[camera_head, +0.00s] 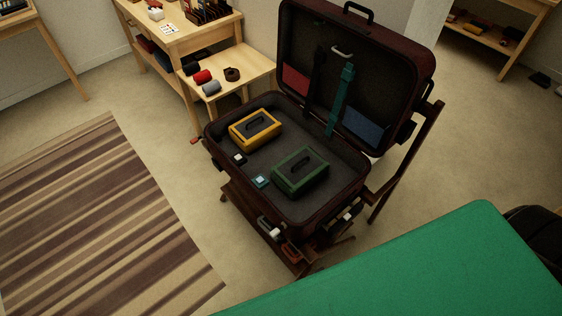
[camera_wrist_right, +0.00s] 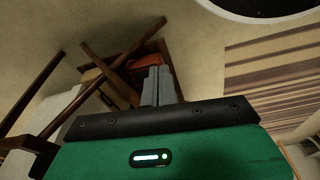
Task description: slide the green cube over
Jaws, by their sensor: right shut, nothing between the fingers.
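An open dark red suitcase (camera_head: 213,143) rests on a wooden stand, lid raised at the back. In it lie a green box (camera_head: 300,172) with a dark handle on top, a yellow box (camera_head: 255,129), a small pale teal cube (camera_head: 261,182) and a small black-and-white cube (camera_head: 239,158). I cannot tell which is the task's green cube; the green box is the clearest green thing. My right gripper (camera_wrist_right: 158,86) is shut and empty in the wrist view, with crossed wooden bars beyond it. My left gripper is not in view.
A low wooden shelf (camera_head: 240,62) with rolled items stands behind the suitcase at the left. A striped rug (camera_head: 90,215) covers the left floor. The suitcase's raised lid (camera_head: 375,75) and the stand's upright bar (camera_head: 408,160) bound the right side.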

